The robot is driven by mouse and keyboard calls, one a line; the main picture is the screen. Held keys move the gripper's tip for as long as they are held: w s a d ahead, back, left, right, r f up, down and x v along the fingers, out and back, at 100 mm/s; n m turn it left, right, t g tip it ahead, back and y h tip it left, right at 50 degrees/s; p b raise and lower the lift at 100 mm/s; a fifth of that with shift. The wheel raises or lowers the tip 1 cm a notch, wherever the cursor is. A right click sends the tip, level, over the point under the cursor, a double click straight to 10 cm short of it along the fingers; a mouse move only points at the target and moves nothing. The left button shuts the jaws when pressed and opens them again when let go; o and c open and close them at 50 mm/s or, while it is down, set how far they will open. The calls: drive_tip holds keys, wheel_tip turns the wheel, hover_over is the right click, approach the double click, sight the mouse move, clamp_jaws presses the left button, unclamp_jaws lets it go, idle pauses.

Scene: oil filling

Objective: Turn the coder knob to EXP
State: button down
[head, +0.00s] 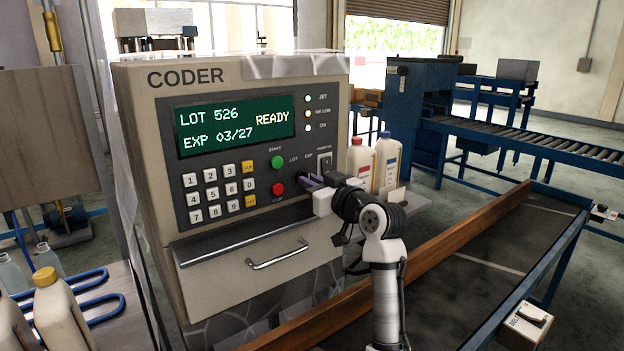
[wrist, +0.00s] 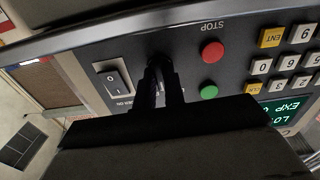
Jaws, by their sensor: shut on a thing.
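The coder (head: 225,75) is a beige cabinet with a dark control panel. Its screen (head: 235,127) reads LOT 526, EXP 03/27 and READY. My gripper is shut on the small black coder knob (wrist: 159,63), between the red and green buttons and the rocker switch in the wrist view. The fingers cover most of the knob, so I cannot tell which label it points to.
The green start button (head: 278,162), red stop button (head: 278,188) and keypad (head: 217,191) are left of my gripper. A rocker switch (wrist: 115,82) is close beside the knob. Two bottles (head: 375,163) stand right of the coder. A drawer handle (head: 277,254) projects below.

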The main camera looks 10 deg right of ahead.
drive_tip(key=m+p, duration=0.2)
drive_tip(key=m, duration=0.2)
drive_tip(key=shift+m+p, duration=0.85)
drive_tip(key=shift+m, duration=0.85)
drive_tip(key=c, duration=1.5)
unclamp_jaws()
drive_tip(key=b+v, duration=0.4)
drive_tip(key=v, duration=1)
drive_tip(key=shift+f, duration=0.1)
